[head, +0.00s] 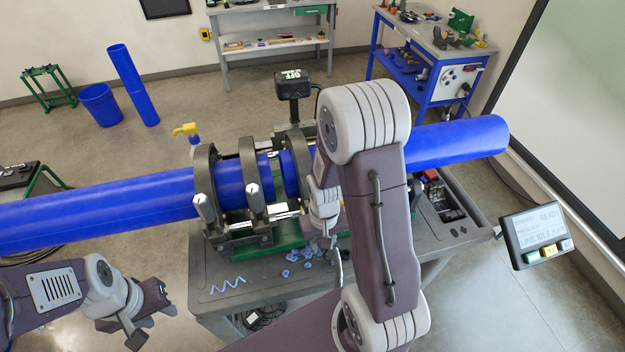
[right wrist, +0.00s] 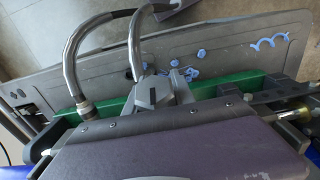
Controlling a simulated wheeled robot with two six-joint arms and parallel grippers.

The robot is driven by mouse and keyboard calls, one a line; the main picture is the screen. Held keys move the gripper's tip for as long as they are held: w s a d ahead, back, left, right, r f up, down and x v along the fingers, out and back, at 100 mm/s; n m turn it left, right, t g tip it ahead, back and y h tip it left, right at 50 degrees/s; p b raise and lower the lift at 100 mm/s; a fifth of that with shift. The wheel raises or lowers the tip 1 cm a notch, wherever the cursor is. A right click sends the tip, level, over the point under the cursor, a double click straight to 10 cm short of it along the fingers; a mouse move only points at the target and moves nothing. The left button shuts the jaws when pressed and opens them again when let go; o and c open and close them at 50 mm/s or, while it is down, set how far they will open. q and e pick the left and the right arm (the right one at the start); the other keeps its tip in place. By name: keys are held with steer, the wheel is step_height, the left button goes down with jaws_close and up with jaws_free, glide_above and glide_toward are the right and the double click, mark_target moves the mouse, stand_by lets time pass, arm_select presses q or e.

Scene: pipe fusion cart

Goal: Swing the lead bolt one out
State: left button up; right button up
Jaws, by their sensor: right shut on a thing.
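The fusion machine holds a long blue pipe (head: 100,207) from the left and another blue pipe (head: 455,142) from the right, in dark ring clamps. Silver clamp bolts show on the left rings, one on the outer ring (head: 206,206) and one on the inner ring (head: 256,200). My right gripper (head: 326,222) is at the front of the right-hand clamps. It is shut on what seems to be a clamp bolt there, mostly hidden by my arm and wrist. In the right wrist view my wrist body covers the lower part. My left gripper (head: 152,312) is open and empty, low at the left.
Blue shavings (head: 300,262) lie on the grey cart top (head: 215,297). A green base (right wrist: 210,102) and grey hoses (right wrist: 70,55) show in the right wrist view. A display panel (head: 538,237) stands at the right. A yellow-handled tool (head: 187,130) stands behind the clamps.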

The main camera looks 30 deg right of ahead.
steer(key=shift+w+f, duration=0.15)
steer(key=shift+w, duration=0.05)
steer(key=shift+f+b, duration=0.45)
steer(key=shift+f, duration=0.25)
steer(key=o, duration=1.9)
steer(key=shift+w+d, duration=0.1)
steer(key=shift+w, duration=0.05)
step_height(320, 180, up, 9)
steer(key=p, duration=0.9)
steer(key=shift+r, duration=0.15)
